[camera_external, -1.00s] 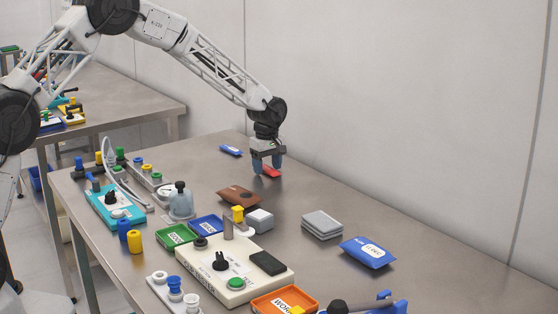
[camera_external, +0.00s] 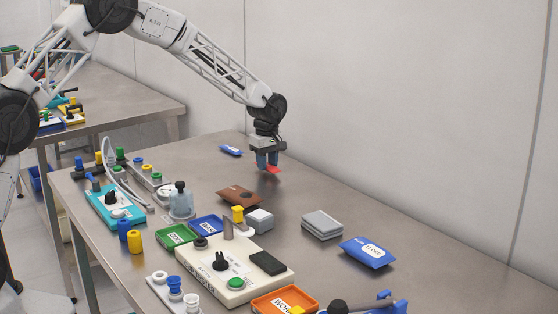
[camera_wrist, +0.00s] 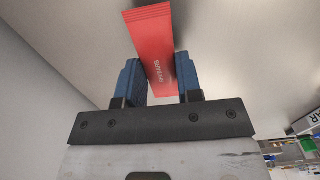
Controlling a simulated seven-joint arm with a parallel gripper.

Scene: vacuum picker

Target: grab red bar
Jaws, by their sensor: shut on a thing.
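The red bar (camera_wrist: 155,45) is a flat red packet with pale print and a ribbed end. In the wrist view it sits between the two blue fingers of my gripper (camera_wrist: 162,78), which is shut on it. In the external view my gripper (camera_external: 267,163) points down near the far side of the table, with the red bar (camera_external: 273,169) sticking out at its tips. The bar appears to be a little above the table top. Part of it is hidden by the fingers.
A blue-white packet (camera_external: 231,150) lies behind my gripper to the left. The cream control box (camera_external: 235,268) stands in front.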

